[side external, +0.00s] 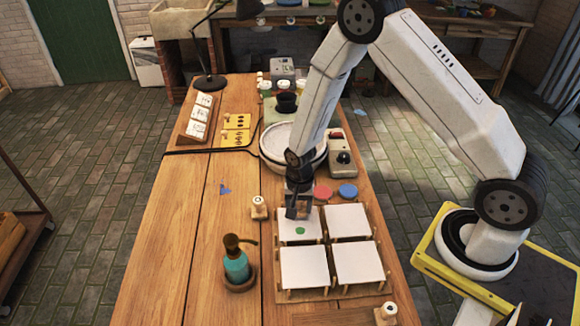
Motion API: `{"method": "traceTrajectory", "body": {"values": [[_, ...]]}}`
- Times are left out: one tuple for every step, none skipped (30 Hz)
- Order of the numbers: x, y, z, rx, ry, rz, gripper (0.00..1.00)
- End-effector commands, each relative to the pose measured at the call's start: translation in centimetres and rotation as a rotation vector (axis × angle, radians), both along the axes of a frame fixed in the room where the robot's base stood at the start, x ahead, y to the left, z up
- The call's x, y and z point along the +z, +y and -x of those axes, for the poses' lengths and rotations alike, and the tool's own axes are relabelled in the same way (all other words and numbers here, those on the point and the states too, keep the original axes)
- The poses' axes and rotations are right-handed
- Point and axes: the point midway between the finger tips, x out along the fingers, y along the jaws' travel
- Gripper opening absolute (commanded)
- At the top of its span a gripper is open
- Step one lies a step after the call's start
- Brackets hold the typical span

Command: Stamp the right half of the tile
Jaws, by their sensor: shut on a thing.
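My gripper (298,208) points down over the back-left white tile (285,233). It is shut on what looks like a wooden stamp, mostly hidden by the fingers, so I cannot tell whether the stamp touches the tile. A green mark (300,231) shows on this tile, just in front of the gripper. Other white tiles sit beside it on a wooden rack (378,234): one at back right (347,221), one at front left (304,267) and one at front right (358,262). These look blank.
A pale stamp (259,206) stands left of the rack, another (386,312) at its front right. Red (322,191) and blue (347,190) pads lie behind the tiles, near a white bowl (275,153). A teal pump bottle (237,265) stands front left. The left tabletop is mostly clear.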

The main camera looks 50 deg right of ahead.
Motion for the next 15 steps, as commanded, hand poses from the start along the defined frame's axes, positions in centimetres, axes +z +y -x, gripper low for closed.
{"method": "traceTrajectory", "body": {"values": [[-0.05, 0.0, -0.01, 0.0, 0.0, 0.0, 0.26], [-0.07, 0.0, -0.01, 0.0, 0.0, 0.0, 0.26], [-0.11, 0.0, -0.01, 0.0, 0.0, 0.0, 0.26], [-0.13, 0.0, -0.01, 0.0, 0.0, 0.0, 0.26], [-0.16, 0.0, -0.01, 0.0, 0.0, 0.0, 0.26], [-0.19, 0.0, -0.02, 0.0, 0.0, 0.0, 0.26], [-0.21, 0.0, -0.02, 0.0, 0.0, 0.0, 0.26], [-0.24, 0.0, -0.03, 0.0, 0.0, 0.0, 0.26], [-0.27, 0.0, -0.02, 0.0, 0.0, 0.0, 0.26], [-0.3, 0.0, -0.02, 0.0, 0.0, 0.0, 0.26], [-0.32, 0.0, -0.03, 0.0, 0.0, 0.0, 0.26], [-0.36, 0.0, -0.02, 0.0, 0.0, 0.0, 0.26], [-0.38, 0.0, -0.02, 0.0, 0.0, 0.0, 0.26], [-0.4, 0.0, -0.02, 0.0, 0.0, 0.0, 0.26], [-0.44, 0.0, -0.02, 0.0, 0.0, 0.0, 0.26]]}}
